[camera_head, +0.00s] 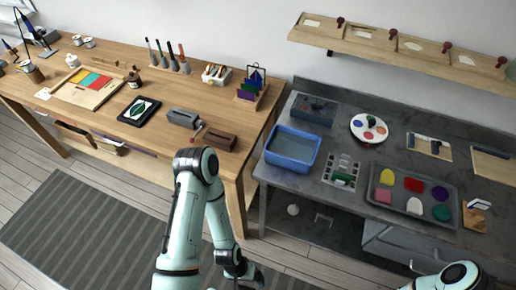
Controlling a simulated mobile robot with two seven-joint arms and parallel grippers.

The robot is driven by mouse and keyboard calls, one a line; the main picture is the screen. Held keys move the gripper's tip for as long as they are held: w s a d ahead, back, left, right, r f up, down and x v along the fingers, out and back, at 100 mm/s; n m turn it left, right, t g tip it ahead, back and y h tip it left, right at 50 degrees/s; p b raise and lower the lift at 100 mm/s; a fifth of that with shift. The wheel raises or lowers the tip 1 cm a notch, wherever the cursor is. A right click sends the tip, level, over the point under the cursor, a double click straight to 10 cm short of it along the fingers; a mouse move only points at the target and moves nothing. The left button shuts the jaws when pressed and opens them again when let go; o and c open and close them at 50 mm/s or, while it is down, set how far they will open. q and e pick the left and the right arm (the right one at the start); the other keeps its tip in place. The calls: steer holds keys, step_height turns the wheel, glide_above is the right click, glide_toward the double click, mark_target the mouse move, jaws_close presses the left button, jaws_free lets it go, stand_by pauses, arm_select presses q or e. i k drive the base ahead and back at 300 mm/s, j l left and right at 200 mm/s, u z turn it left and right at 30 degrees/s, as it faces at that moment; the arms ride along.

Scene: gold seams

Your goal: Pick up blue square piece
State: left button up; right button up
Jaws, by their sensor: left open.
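I cannot make out for sure which thing is the blue square piece. The small rack (250,98) at the right end of the wooden table holds upright green, purple and dark blue pieces. A wooden tray (108,96) at the table's left holds flat coloured pieces, red, yellow, green and bluish, too small to tell apart well. My left gripper (246,277) is low at the bottom of the view, in front of the tables and well away from both. It is open and looks empty. My right arm shows only at the bottom right corner; its gripper is out of view.
The wooden table (220,165) also bears a dark framed leaf picture (139,110) and two grey and brown blocks. The grey bench (335,205) holds a blue basin (291,149) and a tray of coloured shapes (386,213). A shelf (380,46) hangs above.

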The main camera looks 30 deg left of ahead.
mark_target(484, 205)
steer(key=u, duration=0.55)
steer(key=z, duration=1.85)
steer(key=i+l+u, duration=0.1)
steer(key=l, duration=0.3)
steer(key=i+l, duration=0.25)
steer(key=l, duration=0.15)
steer(key=u, duration=0.05)
